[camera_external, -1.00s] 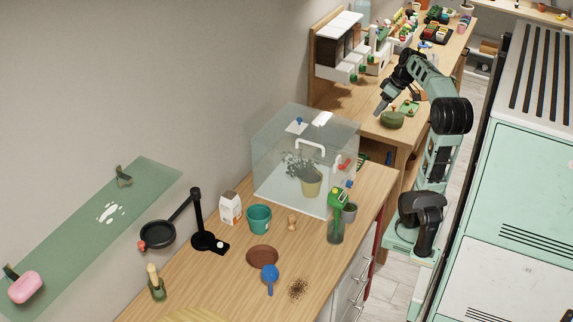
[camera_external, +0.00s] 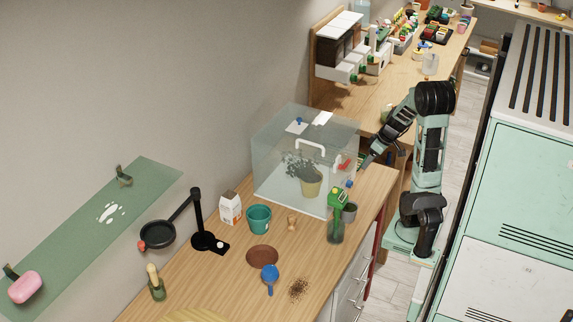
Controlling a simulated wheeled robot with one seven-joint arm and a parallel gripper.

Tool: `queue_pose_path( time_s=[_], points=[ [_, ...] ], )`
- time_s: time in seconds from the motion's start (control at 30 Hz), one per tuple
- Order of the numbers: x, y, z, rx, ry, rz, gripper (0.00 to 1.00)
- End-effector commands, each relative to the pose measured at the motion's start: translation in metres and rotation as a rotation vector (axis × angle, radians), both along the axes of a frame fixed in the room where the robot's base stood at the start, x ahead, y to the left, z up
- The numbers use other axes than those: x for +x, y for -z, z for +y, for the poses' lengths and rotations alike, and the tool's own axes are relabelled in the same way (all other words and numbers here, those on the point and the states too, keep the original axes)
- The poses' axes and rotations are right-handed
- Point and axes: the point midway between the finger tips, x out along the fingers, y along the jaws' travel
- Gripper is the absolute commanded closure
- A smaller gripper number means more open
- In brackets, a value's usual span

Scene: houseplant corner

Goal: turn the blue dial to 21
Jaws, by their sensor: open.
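A small blue knob (camera_external: 298,121) on a white plate sits on top of the clear glass case (camera_external: 272,150); it looks like the blue dial, but its marks are too small to read. My gripper (camera_external: 367,162) points down and left just to the right of the glass case, near the worktop's back right corner. It is open, with nothing seen between its fingers, and it is well apart from the blue knob. The fingertips are small and dark in this view.
A green spray bottle (camera_external: 336,222) and a grey pot (camera_external: 349,212) stand in front of the case. A teal pot (camera_external: 259,219) and a blue scoop (camera_external: 270,275) are on the worktop.

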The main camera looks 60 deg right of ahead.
Motion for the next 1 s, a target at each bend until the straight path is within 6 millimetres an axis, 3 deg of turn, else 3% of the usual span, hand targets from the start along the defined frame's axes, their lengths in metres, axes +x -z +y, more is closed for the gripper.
queue_pose_path(
  time_s=[0.2, 0.5, 0.7, 1.0],
  points=[
    [0.018, 0.046, 0.007, 0.006, 0.0, 0.003, 0.52],
    [0.039, 0.095, 0.014, 0.004, 0.0, 0.002, 0.52],
    [0.046, 0.109, 0.016, 0.001, 0.001, 0.0, 0.52],
    [0.047, 0.111, 0.016, 0.0, 0.0, 0.0, 0.52]
  ],
)
